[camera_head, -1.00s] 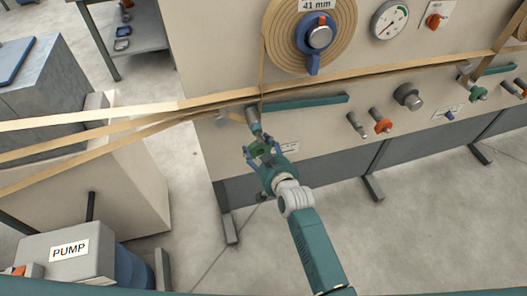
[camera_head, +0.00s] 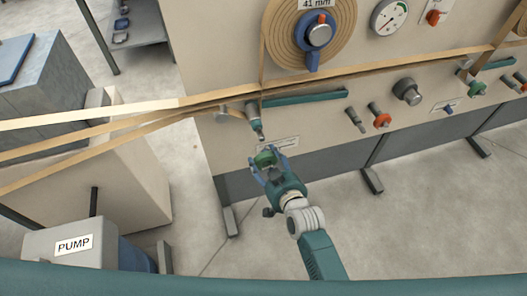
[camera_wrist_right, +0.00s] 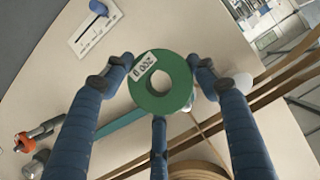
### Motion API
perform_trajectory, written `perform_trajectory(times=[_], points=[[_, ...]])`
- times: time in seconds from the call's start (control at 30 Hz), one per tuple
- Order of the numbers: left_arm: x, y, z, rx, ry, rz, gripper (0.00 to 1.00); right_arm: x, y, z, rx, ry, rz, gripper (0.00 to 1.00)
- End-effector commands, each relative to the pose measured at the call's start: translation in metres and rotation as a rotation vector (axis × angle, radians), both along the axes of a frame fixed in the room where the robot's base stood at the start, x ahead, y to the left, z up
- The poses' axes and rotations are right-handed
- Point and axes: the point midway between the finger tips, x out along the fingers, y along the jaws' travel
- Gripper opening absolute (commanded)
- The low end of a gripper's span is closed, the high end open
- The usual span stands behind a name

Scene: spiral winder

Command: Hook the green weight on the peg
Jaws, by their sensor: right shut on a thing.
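The green weight (camera_head: 264,160) is a thick ring with a central hole. In the right wrist view the weight (camera_wrist_right: 180,97) faces the camera and shows a white label. My right gripper (camera_head: 266,162) is shut on it, with blue fingers around its rim; they also show in the right wrist view (camera_wrist_right: 163,66). A grey and teal peg (camera_head: 255,121) with a dark tip sticks out of the panel just above the gripper. A gap shows between peg tip and weight. In the right wrist view I cannot make out this peg. My left gripper is not in view.
Tan bands (camera_head: 150,120) run across the panel close to the peg, past a grey roller (camera_head: 222,117). A teal bar (camera_head: 305,99) lies right of the peg. Further right are a grey peg (camera_head: 355,120) and an orange-ended one (camera_head: 381,120). Open floor lies below.

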Motion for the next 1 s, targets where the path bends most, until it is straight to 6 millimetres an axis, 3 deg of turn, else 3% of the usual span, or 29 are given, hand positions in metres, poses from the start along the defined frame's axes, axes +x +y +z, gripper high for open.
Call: perform_trajectory(times=[0.17, 0.6, 1.0], points=[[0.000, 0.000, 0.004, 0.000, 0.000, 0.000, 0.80, -0.020, -0.006, 0.001, 0.000, 0.000, 0.000, 0.01], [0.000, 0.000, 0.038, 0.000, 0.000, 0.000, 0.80, -0.064, -0.021, 0.010, -0.001, 0.001, 0.001, 0.01], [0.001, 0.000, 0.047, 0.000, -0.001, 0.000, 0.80, -0.083, -0.027, 0.011, 0.001, -0.002, 0.001, 0.01]])
